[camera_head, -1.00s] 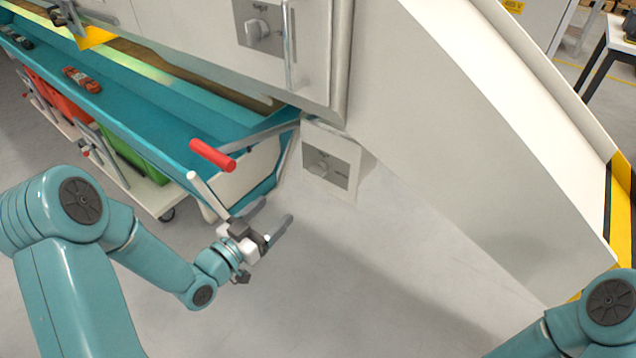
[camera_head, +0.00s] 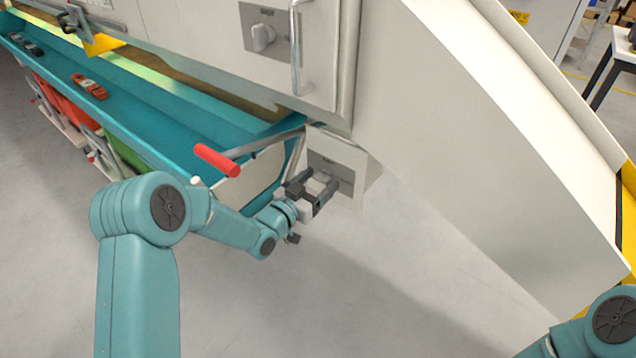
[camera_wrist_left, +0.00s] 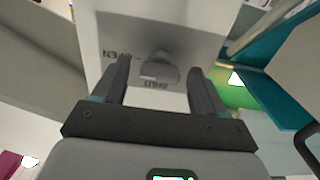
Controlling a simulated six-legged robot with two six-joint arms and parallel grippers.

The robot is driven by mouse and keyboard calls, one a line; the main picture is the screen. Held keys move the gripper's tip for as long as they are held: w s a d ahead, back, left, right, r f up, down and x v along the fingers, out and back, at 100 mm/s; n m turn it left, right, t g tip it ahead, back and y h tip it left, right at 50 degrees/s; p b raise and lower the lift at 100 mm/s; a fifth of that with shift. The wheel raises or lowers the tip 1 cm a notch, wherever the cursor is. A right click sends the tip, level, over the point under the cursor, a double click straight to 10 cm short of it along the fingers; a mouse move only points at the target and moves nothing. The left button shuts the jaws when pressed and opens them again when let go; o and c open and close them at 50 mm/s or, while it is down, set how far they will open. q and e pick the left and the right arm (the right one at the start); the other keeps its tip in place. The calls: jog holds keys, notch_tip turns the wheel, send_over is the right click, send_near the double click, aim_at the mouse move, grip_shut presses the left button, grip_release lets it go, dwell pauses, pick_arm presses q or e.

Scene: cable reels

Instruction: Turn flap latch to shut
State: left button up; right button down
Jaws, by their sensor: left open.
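The flap latch is a grey knob (camera_wrist_left: 160,68) on a grey plate (camera_head: 345,178), mounted on a pale box under the big white machine. In the left wrist view the plate carries the words OPEN, left of the knob, and SHUT, just below it. Which word the knob points to is unclear. My left gripper (camera_head: 319,182) is open in front of the plate. In the wrist view its two dark fingers stand on either side of the knob, with gaps between. In the head view the fingers largely hide the knob. My right gripper is out of view.
A red-handled lever (camera_head: 217,160) sticks out just left of my left gripper, above its forearm. A similar knob on a plate (camera_head: 264,38) and a bar handle (camera_head: 296,48) sit on the door above. A teal trough (camera_head: 150,115) runs left. The floor below is clear.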

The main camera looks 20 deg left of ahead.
pick_arm(q)
jog(key=shift+w, duration=0.15)
jog(key=shift+d, duration=0.1)
jog(key=c, duration=1.1)
jog(key=shift+o, duration=0.2)
jog(key=n+b, duration=0.4)
jog(key=n, duration=1.3)
jog(key=shift+n, duration=0.4)
jog(key=o, duration=1.1)
jog(key=shift+c, duration=0.2)
